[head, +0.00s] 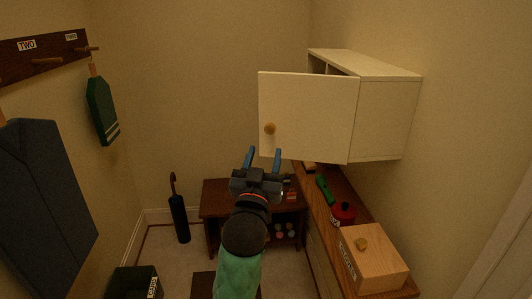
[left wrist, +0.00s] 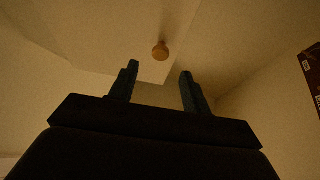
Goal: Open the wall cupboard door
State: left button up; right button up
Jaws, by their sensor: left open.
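The white wall cupboard (head: 385,112) hangs on the right wall in the head view. Its door (head: 315,110) stands partly open, swung out to the left, with a dark gap at the top behind it. A round wooden knob (head: 270,129) sits near the door's free edge. My left gripper (head: 264,156) is open and empty, a little below the knob and apart from it. In the left wrist view the knob (left wrist: 160,50) shows beyond and between the two fingers (left wrist: 157,80). My right gripper is not in view.
Below the cupboard, a wooden counter (head: 335,238) carries a light wooden box (head: 373,258), a red pot (head: 343,213) and a green item (head: 325,190). A dark low table (head: 216,197) stands at the back. Hooks with a coat (head: 45,205) line the left wall.

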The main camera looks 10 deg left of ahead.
pick_arm(q)
jog(key=shift+s+f, duration=0.2)
jog(key=shift+s, duration=0.35)
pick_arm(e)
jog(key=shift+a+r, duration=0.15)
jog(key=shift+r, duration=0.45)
